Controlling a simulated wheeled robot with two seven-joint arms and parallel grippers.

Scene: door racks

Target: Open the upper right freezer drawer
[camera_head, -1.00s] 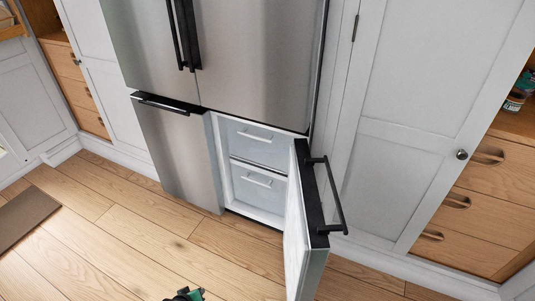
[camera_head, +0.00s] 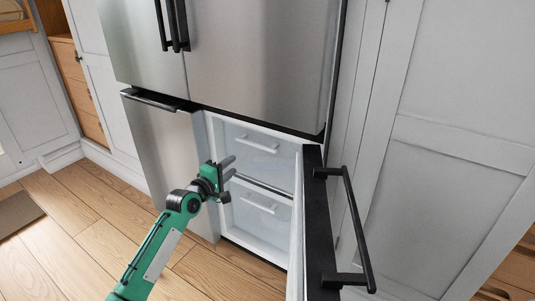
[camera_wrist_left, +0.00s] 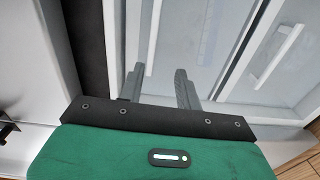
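The upper right freezer drawer (camera_head: 246,143) is a pale translucent front with a white bar handle (camera_head: 257,144). It looks shut inside the right freezer compartment. My left gripper (camera_head: 230,168) is in front of the compartment's left side, left of and a little below that handle, apart from it. Its two grey fingers are spread with nothing between them. In the left wrist view the fingers (camera_wrist_left: 158,85) point toward the drawer fronts, and the upper drawer's handle (camera_wrist_left: 153,38) shows beyond them. My right gripper is not in view.
The right freezer door (camera_head: 317,225) stands open with a black handle (camera_head: 355,230), to the right of the compartment. The lower drawer (camera_head: 255,215) with its own handle (camera_head: 258,202) is below. The left freezer door (camera_head: 170,160) is shut. Wooden floor lies in front.

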